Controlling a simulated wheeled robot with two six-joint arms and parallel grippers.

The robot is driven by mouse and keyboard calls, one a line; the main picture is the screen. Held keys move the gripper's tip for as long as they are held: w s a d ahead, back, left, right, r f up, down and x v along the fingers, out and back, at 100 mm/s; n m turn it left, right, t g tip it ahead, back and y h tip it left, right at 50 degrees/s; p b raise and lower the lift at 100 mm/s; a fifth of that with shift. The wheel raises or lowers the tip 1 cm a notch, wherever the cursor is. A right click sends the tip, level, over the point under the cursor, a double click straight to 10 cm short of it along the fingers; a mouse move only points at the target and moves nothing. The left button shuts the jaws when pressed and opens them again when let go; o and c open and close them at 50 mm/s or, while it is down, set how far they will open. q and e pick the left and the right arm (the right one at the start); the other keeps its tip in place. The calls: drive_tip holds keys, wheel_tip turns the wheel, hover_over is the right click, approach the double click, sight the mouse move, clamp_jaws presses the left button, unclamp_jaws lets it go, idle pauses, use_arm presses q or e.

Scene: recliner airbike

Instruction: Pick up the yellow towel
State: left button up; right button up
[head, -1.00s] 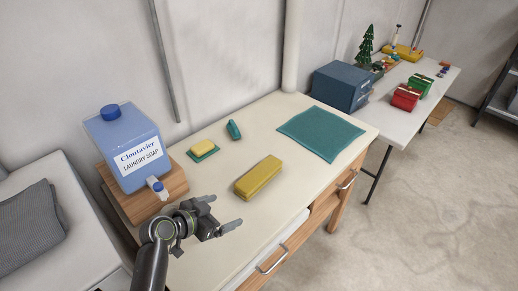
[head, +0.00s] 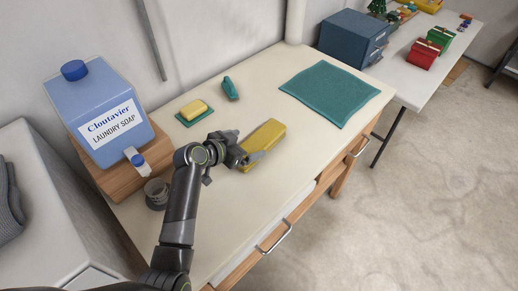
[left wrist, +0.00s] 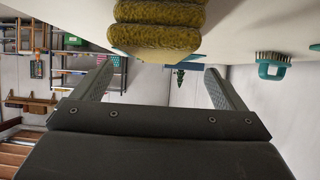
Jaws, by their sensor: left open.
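The yellow towel (head: 266,133) is a folded, oblong block lying on the cream worktop, near its middle. In the left wrist view the yellow towel (left wrist: 158,28) shows at the top middle as stacked folds, beyond the fingertips. My left gripper (head: 247,146) is open at the towel's near left end, its fingers pointing toward it. In the left wrist view the left gripper (left wrist: 163,84) has its two fingers wide apart with nothing between them. I cannot tell whether a finger touches the towel. My right gripper is not in view.
A blue laundry soap jug (head: 108,115) stands on a wooden block at left, with a small grey cup (head: 156,192) beside it. A teal cloth (head: 330,92) lies right. The front worktop is clear.

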sight(258, 139)
use_arm(q)
drive_tip(key=shift+w+d+f, duration=0.3)
drive_tip(key=shift+d+f, duration=0.05)
drive_tip(key=shift+d+b, duration=0.15)
drive_tip(key=shift+b, duration=0.2)
drive_tip(key=shift+w+d+f+b, duration=0.3)
drive_tip(key=shift+w+d+b, duration=0.1)
drive_tip(key=shift+w+b, duration=0.15)
drive_tip(key=b+x, duration=0.2)
drive_tip(key=x, duration=0.1)
drive_tip(key=shift+b, duration=0.35)
drive_tip(key=shift+w+d+f, duration=0.1)
drive_tip(key=shift+w+d, duration=0.05)
drive_tip(key=shift+w, duration=0.15)
drive_tip(key=shift+w+d+b, duration=0.1)
drive_tip(key=shift+b, duration=0.2)
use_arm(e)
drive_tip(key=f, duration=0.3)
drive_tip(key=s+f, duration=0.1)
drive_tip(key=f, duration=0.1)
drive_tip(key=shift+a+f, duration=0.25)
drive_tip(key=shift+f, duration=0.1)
